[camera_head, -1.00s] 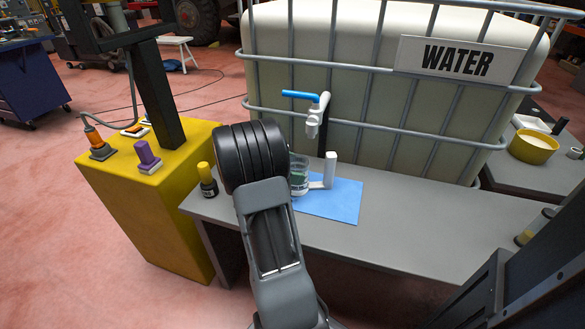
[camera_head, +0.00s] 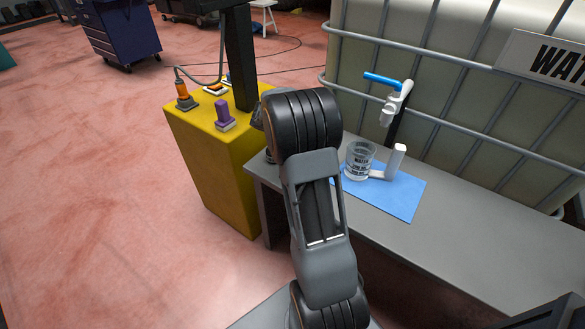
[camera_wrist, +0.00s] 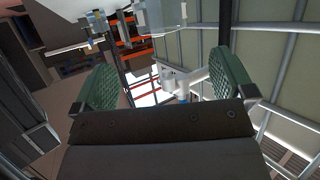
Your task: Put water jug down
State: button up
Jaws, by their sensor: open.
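The water jug (camera_head: 360,162) is clear, with dark print and a white handle (camera_head: 397,160). In the head view it stands upright on a blue mat (camera_head: 402,202) on the grey bench, apart from my arm. My gripper is hidden behind my arm in the head view. In the wrist view my gripper (camera_wrist: 163,84) is open, its two green pads wide apart with nothing held between them. The white tap with its blue lever (camera_head: 388,84) is above the mat; a white pipe-like part (camera_wrist: 185,78) shows beyond the pads in the wrist view.
A large caged water tank (camera_head: 440,80) stands behind the grey bench (camera_head: 470,240). A yellow cabinet (camera_head: 215,165) with an orange (camera_head: 184,95) and a purple (camera_head: 224,115) fixture is left of my arm. The bench right of the mat is clear.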

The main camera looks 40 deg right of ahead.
jog(key=s+a+n+t+y, duration=0.3)
jog(key=a+n, duration=0.5)
jog(key=a, duration=0.1)
jog(key=s+a+n+t+y, duration=0.2)
jog(key=a+n+t+y, duration=0.2)
jog(key=a+n, duration=0.5)
jog(key=s+a+n+t+y, duration=0.3)
jog(key=a+n+t, duration=0.1)
jog(key=a+n, duration=0.4)
jog(key=shift+s+a+f+n, duration=0.3)
jog(key=shift+a+f+n, duration=0.15)
jog(key=shift+a, duration=0.55)
notch_tip(320, 180, up, 27)
jog(key=t+p, duration=0.1)
jog(key=p, duration=2.4)
jog(key=shift+s+a, duration=0.15)
jog(key=shift+a, duration=0.05)
